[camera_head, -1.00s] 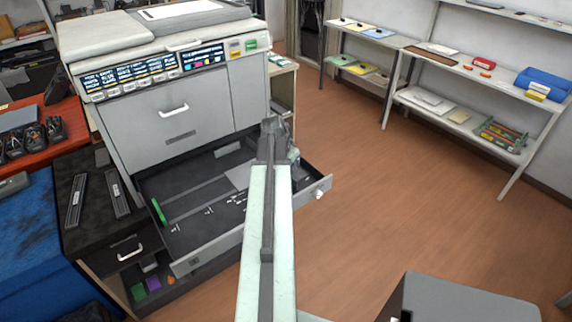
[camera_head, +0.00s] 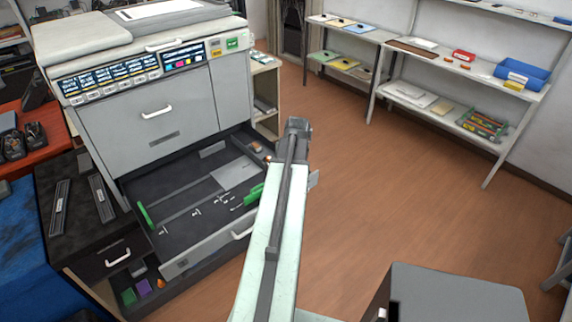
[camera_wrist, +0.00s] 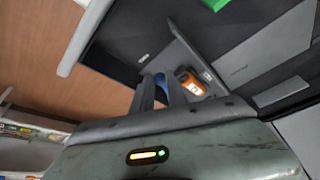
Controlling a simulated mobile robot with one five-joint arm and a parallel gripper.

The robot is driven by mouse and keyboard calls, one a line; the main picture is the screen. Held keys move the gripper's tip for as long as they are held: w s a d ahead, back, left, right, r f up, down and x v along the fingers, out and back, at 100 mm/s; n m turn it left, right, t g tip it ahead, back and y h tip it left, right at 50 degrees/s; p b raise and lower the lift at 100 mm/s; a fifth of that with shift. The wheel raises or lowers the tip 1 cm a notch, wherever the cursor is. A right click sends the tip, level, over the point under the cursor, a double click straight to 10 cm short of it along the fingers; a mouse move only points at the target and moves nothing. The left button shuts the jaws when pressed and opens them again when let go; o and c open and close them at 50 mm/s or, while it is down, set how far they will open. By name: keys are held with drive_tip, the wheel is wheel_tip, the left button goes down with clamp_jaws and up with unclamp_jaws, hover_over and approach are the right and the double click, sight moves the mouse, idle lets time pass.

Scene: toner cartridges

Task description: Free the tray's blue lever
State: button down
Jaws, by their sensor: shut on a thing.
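The printer's paper tray (camera_head: 180,255) is pulled open as a drawer and also shows in the wrist view (camera_wrist: 115,55). In the wrist view a small blue part, seemingly the blue lever (camera_wrist: 160,80), shows between the fingers of my gripper (camera_wrist: 158,88), by the tray's inner side. My gripper is shut on it; the fingers and wrist hide most of it. In the head view my gripper (camera_head: 298,125) is at the tray's right side, and the lever is hidden behind my arm.
An orange piece (camera_wrist: 190,82) sits close beside the fingers. Green guides (camera_head: 145,215) stand in the tray. The printer body (camera_head: 160,110) rises behind it.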

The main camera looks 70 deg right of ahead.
drive_tip(key=shift+s+d+n, duration=0.15)
drive_tip(key=shift+n, duration=0.25)
drive_tip(key=c, duration=1.3)
unclamp_jaws()
